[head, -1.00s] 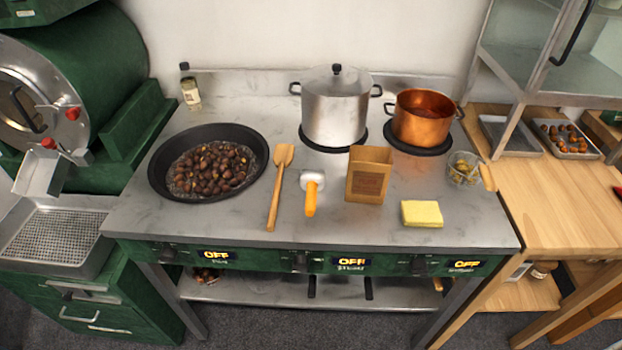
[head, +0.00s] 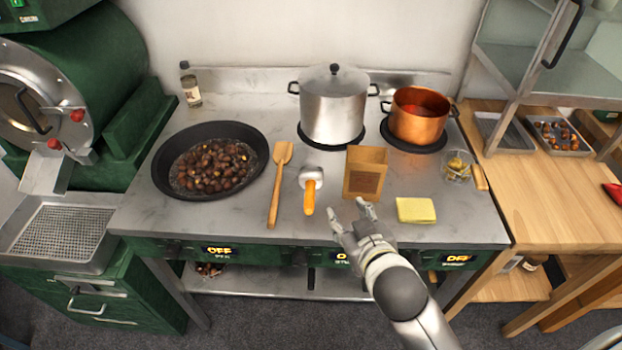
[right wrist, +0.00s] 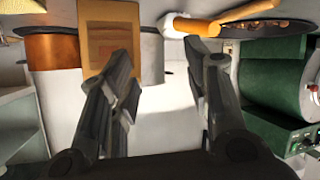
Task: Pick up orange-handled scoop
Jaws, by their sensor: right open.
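The scoop with an orange handle (head: 310,184) lies on the steel stove top, its pale metal head away from me and its handle toward the front edge. My right gripper (head: 351,217) is open and empty at the front edge, to the right of the scoop's handle and apart from it. In the right wrist view, the open right gripper (right wrist: 160,85) shows both fingers, and the scoop's orange handle (right wrist: 196,27) is near the top. My left gripper is not in view.
A paper bag (head: 365,172) stands right of the scoop, close to my right gripper. A wooden spatula (head: 280,183) lies left of the scoop, beside a pan of chestnuts (head: 163,180). A yellow sponge (head: 416,210), a steel pot (head: 333,108) and a copper pot (head: 416,119) are also on the stove.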

